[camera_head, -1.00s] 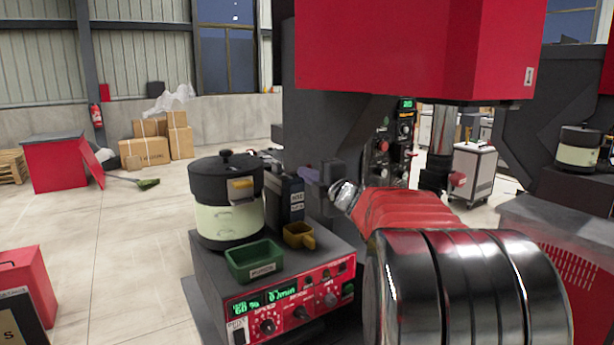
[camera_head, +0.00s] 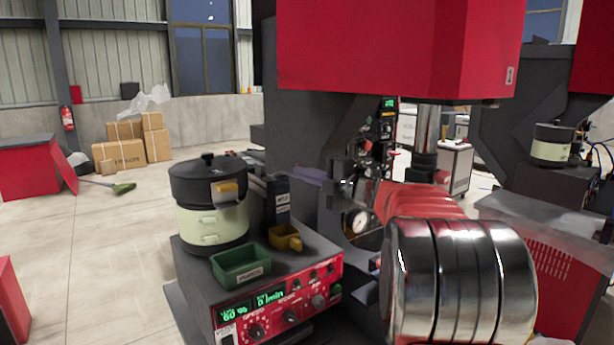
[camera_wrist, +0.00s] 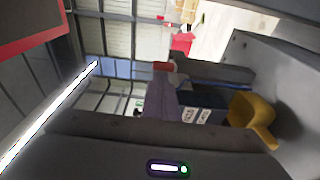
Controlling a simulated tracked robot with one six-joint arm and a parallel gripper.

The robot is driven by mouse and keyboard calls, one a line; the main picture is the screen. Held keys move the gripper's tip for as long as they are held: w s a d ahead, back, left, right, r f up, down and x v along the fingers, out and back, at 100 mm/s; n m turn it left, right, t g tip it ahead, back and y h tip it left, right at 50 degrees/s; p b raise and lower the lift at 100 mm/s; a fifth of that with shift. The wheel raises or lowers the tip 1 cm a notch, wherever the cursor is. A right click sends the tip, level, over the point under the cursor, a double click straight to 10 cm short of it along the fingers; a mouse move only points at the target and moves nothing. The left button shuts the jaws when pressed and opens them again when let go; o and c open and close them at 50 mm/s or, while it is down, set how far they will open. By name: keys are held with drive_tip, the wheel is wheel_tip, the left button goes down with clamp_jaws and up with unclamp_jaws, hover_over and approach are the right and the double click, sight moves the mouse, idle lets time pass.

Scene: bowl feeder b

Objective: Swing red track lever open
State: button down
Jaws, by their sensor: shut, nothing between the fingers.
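My gripper (camera_head: 335,180) is dark grey and shut at the end of my arm, right of the bowl feeder (camera_head: 207,195). Nothing shows held in it. A purple piece (camera_head: 309,173) is close to its left side; contact cannot be told. No red track lever stands out clearly in the head view. In the wrist view, a small red block (camera_wrist: 163,66) shows near the picture's middle; I cannot tell whether it is the lever. The purple piece also shows there (camera_wrist: 158,98), beside a dark labelled box (camera_wrist: 200,112).
Open floor (camera_head: 110,240) lies left.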

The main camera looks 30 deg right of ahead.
drive_tip(key=shift+w+d, duration=0.3)
drive_tip(key=shift+d, duration=0.45)
drive_tip(key=shift+w+d, duration=0.35)
drive_tip(key=shift+d, duration=0.35)
drive_tip(key=shift+w+d, duration=0.3)
drive_tip(key=shift+d, duration=0.45)
wheel_tip(320, 180, up, 10)
